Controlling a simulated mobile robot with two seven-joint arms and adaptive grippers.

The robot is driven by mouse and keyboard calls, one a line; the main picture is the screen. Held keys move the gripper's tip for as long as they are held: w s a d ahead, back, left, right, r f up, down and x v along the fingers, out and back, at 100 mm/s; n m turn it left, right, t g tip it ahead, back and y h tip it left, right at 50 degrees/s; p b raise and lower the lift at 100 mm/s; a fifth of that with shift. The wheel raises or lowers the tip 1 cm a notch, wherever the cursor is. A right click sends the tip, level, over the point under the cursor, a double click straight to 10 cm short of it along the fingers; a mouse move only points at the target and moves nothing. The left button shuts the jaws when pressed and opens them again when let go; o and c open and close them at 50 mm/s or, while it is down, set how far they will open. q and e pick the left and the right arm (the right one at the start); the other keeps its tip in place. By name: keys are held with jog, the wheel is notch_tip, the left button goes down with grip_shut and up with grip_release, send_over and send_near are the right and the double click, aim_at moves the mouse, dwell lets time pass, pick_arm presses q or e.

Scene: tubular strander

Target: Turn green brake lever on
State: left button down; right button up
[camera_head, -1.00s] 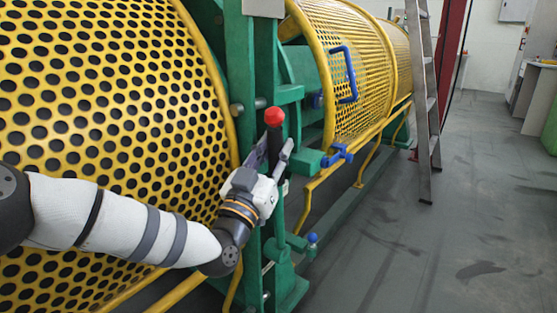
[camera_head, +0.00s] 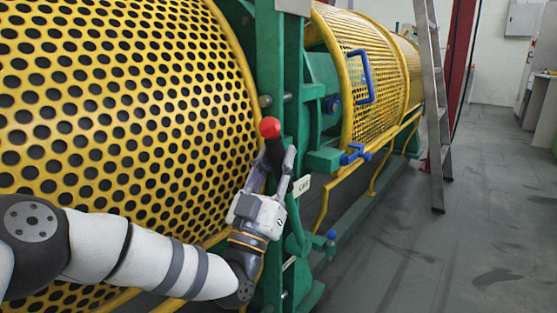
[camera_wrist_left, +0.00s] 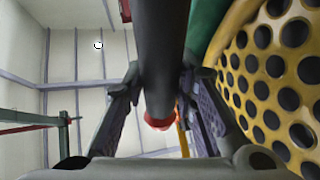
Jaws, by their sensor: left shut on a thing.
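The brake lever shows its black grip with a red knob (camera_head: 270,128) in the head view, in front of the green machine frame. It leans left at the top. My left gripper (camera_head: 277,170) is shut on the black grip just below the knob. In the left wrist view the black bar of the lever (camera_wrist_left: 160,45) passes between the two fingers of my left gripper (camera_wrist_left: 163,95), with the red knob partly hidden behind it. The lower part of the lever is partly hidden by my gripper. My right gripper is not in view.
A yellow perforated guard (camera_head: 110,110) stands close on the left of the lever. A second yellow guard (camera_head: 375,95) with a blue handle (camera_head: 367,77) and a blue latch (camera_head: 355,154) is beyond. A ladder (camera_head: 436,130) leans at the right. The grey floor (camera_head: 430,250) is clear.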

pick_arm(q)
jog(key=shift+s+f, duration=0.1)
jog(key=shift+f, duration=0.25)
jog(key=c, duration=1.4)
grip_release()
jog(key=shift+o, duration=0.5)
jog(key=shift+s+a+r, duration=0.1)
jog(key=shift+a+r, duration=0.05)
notch_tip(320, 180, up, 10)
